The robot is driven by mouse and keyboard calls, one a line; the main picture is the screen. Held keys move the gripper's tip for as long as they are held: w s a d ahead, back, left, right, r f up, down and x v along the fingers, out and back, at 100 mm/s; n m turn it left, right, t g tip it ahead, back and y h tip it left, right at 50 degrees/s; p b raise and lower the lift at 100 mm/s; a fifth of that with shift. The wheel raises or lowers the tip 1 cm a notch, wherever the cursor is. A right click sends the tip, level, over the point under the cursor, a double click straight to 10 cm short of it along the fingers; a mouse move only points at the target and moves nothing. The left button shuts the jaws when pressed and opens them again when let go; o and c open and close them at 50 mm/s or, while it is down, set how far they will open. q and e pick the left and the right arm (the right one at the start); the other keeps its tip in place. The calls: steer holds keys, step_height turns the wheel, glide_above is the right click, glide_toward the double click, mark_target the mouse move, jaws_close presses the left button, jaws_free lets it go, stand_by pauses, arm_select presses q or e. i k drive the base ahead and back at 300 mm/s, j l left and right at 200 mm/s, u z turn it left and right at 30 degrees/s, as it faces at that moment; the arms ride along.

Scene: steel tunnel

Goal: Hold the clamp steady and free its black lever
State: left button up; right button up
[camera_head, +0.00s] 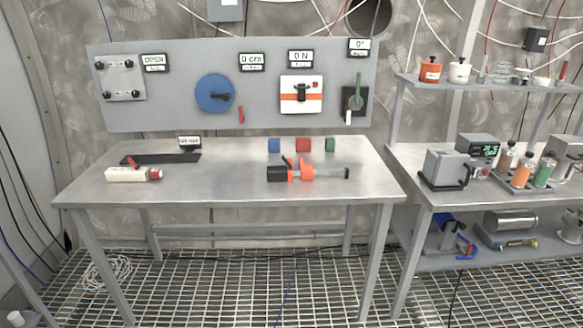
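The clamp (305,174) lies on its side on the metal table (222,186), right of the table's middle. It has an orange and black body, with a black block at its left end and a dark bar reaching right to a small end piece. A small black and red part sticks up near its left end; I cannot tell whether this is the black lever. Neither of my grippers shows in the head view, so nothing is seen touching the clamp.
A white bottle-like object (127,174) lies at left, near a black strip (155,159). An upright panel (180,112) closes the back. The table's front middle is clear.

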mark_target(289, 165)
steer(key=i+l, duration=0.2)
steer(key=i, duration=0.3)
steer(key=i+l, duration=0.15)
steer(key=i, duration=0.35)
steer(key=i+l, duration=0.2)
steer(key=i, duration=0.3)
steer(key=i+l, duration=0.2)
steer(key=i, duration=0.25)
